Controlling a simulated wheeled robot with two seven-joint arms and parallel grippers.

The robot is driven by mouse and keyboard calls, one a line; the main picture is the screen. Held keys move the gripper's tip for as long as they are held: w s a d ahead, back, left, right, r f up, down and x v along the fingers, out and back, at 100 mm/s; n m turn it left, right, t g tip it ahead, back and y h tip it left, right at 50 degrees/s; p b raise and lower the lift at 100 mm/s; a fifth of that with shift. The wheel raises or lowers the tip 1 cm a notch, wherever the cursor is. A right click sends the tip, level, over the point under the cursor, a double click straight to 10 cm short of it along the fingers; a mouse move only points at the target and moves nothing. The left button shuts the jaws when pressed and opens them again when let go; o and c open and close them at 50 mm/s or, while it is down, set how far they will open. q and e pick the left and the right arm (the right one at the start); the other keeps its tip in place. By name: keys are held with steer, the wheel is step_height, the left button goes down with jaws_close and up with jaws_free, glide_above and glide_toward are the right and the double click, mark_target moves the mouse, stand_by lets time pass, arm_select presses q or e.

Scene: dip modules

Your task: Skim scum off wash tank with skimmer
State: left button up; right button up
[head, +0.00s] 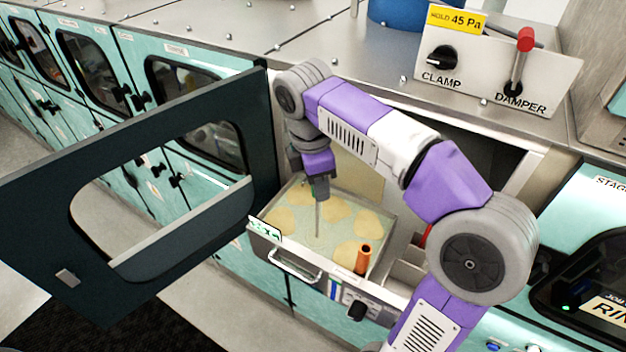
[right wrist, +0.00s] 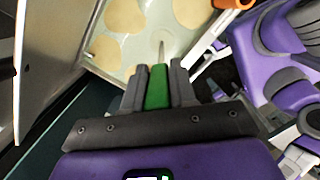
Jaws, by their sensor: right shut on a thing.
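The wash tank (head: 330,264) is a shallow open metal box inside the bay, with several beige scum patches (head: 337,208) on its pale surface. My right gripper (head: 320,190) is over the tank, pointing down. It is shut on the skimmer's green handle (right wrist: 157,88), which the right wrist view shows between the two fingers. The skimmer's thin grey rod (head: 318,219) reaches down to the tank's surface among the patches. The skimmer's lower end is not clear, and I cannot tell how deep it sits. My left gripper is not in view.
A dark windowed door (head: 235,112) stands open left of the tank. An orange tube (head: 363,258) stands at the tank's front right corner. A panel with a clamp knob (head: 442,57) and red-tipped damper lever (head: 520,62) is above. Small compartments (head: 405,272) lie right of the tank.

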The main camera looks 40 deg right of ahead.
stand_by(0.3)
steer(key=s+d+b, duration=0.1)
steer(key=s+d, duration=0.2)
steer(key=s, duration=0.6)
steer(key=shift+d, duration=0.4)
stand_by(0.6)
steer(key=shift+d, duration=0.1)
steer(key=w+d+p, duration=0.1)
steer(key=d, duration=0.1)
steer(key=d+p, duration=0.1)
steer(key=d, duration=0.1)
steer(key=w+d, duration=0.1)
steer(key=d, duration=0.1)
steer(key=shift+w+d+r+p, duration=0.15)
steer(key=shift+w+d+p, duration=0.15)
steer(key=shift+w+p, duration=0.1)
steer(key=shift+d+r, duration=0.1)
steer(key=shift+d, duration=0.05)
stand_by(0.5)
